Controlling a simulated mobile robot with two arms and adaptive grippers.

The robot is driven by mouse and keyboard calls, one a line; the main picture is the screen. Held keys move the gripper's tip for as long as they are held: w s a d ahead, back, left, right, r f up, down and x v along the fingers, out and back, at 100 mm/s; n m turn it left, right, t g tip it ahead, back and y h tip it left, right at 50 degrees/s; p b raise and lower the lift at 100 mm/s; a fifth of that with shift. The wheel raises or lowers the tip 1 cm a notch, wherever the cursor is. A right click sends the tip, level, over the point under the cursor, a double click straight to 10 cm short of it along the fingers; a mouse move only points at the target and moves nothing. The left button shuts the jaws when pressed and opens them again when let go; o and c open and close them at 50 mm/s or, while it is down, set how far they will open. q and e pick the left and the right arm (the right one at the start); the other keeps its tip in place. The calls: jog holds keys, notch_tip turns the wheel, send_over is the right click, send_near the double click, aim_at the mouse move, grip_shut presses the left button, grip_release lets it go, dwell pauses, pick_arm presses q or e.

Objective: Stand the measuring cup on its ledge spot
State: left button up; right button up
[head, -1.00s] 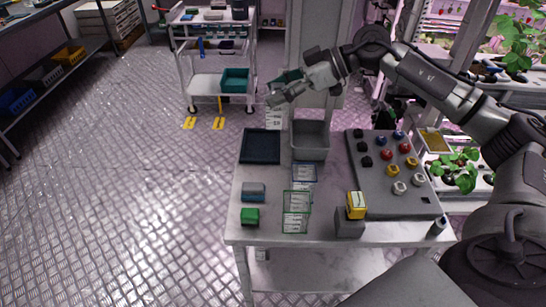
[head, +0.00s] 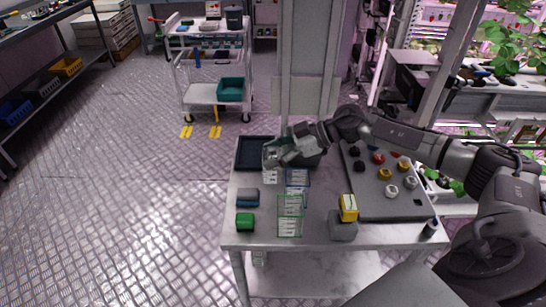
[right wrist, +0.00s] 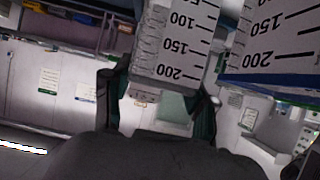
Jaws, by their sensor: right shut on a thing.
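My right gripper (head: 272,156) is shut on a clear measuring cup (head: 271,176) with a white scale label. Clear cups with green edges (head: 290,204) stand nearer the front. I cannot make out a marked ledge spot. My left gripper is out of view.
The table (head: 312,215) also bears a dark tray (head: 240,166), a blue-grey block (head: 247,197), a green block (head: 245,221), a yellow box (head: 349,207) on a grey block, and a button panel (head: 385,208). A white cart (head: 200,92) stands behind on open floor.

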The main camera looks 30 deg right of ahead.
jog(key=shift+f, duration=0.75)
jog(key=o, duration=1.2)
